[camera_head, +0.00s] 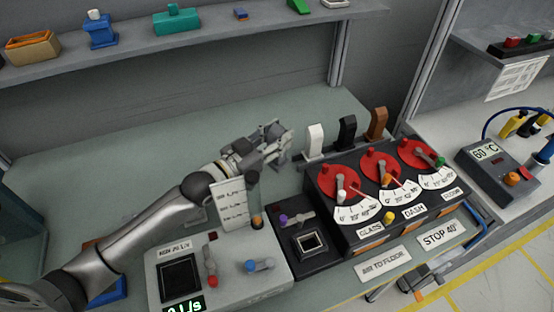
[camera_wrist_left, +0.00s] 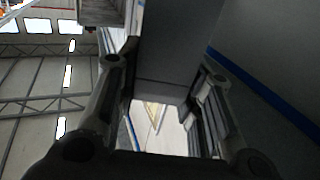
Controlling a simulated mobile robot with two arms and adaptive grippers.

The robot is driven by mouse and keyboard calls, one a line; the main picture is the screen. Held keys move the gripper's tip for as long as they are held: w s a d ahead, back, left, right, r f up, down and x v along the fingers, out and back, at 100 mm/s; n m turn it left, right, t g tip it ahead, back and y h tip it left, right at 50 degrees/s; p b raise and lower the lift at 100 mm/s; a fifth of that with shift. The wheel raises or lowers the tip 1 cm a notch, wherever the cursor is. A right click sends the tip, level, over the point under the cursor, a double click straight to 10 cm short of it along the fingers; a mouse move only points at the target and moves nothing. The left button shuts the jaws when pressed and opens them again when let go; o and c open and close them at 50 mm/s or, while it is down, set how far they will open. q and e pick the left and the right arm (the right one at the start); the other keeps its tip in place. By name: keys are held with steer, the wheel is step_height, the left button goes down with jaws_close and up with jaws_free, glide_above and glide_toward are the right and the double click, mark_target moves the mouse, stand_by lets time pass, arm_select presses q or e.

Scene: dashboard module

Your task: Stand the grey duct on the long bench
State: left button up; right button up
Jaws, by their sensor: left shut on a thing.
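My left gripper (camera_head: 276,143) is over the middle of the long grey-green bench (camera_head: 110,170) in the head view, behind the black dial module. It is shut on a grey, box-like piece, which I take to be the grey duct (camera_wrist_left: 172,45). In the left wrist view the duct sits between the two dark fingers and extends up out of the picture. In the head view the duct is hard to tell from the grey fingers. I cannot tell whether it touches the bench.
A dial module (camera_head: 350,235) with red dials and several upright levers stands right of the gripper. A grey meter box (camera_head: 215,275) is in front. A shelf (camera_head: 180,48) with small parts runs along the back. The bench left of the gripper is clear.

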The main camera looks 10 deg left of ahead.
mark_target(272, 164)
arm_select(q)
steer(key=f, duration=0.4)
steer(key=shift+w+f, duration=0.2)
step_height(272, 164, down, 4)
steer(key=shift+s+r+p, duration=0.1)
steer(key=shift+p, duration=0.3)
steer(key=shift+f, duration=0.35)
steer(key=shift+f, duration=0.15)
steer(key=o, duration=1)
